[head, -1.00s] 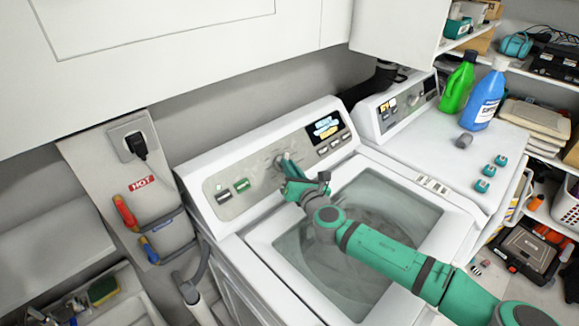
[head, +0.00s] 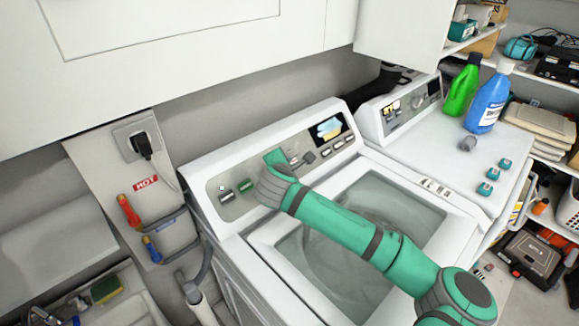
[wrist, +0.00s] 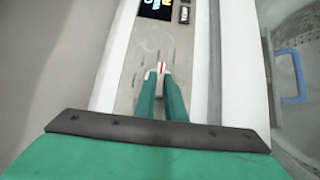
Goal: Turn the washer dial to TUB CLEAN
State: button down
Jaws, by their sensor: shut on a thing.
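The washer (head: 230,222) stands in the middle of the head view, its sloped control panel (head: 212,206) at the back. My gripper (head: 275,160) is against the middle of this panel and hides the dial in the head view. In the wrist view, my gripper's two green fingers (wrist: 161,74) are shut on the small dial (wrist: 161,67), which has a red mark on it. Faint marks ring the dial on the panel, but their words are too small to read, so the setting cannot be told.
A dryer (head: 450,150) on the right carries green (head: 463,88) and blue (head: 488,103) bottles. My arm crosses above the glass lid (head: 400,205).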

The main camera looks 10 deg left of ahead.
jog(key=m+g, duration=0.1)
jog(key=m+g+h, duration=0.1)
jog(key=m+g, duration=0.1)
jog(key=m, duration=0.1)
jog(key=shift+w+a+r+h, duration=0.15)
jog(key=shift+w+r+h, duration=0.15)
jog(key=shift+h, duration=0.1)
jog(key=shift+w+r+m+g, duration=0.1)
jog(key=shift+m+g, duration=0.3)
jog(key=shift+m, duration=0.3)
jog(key=c, duration=1.8)
grip_release()
jog(key=v, duration=1)
jog(key=shift+s+r, duration=0.25)
jog(key=shift+r, duration=0.1)
jog(key=shift+w, duration=0.1)
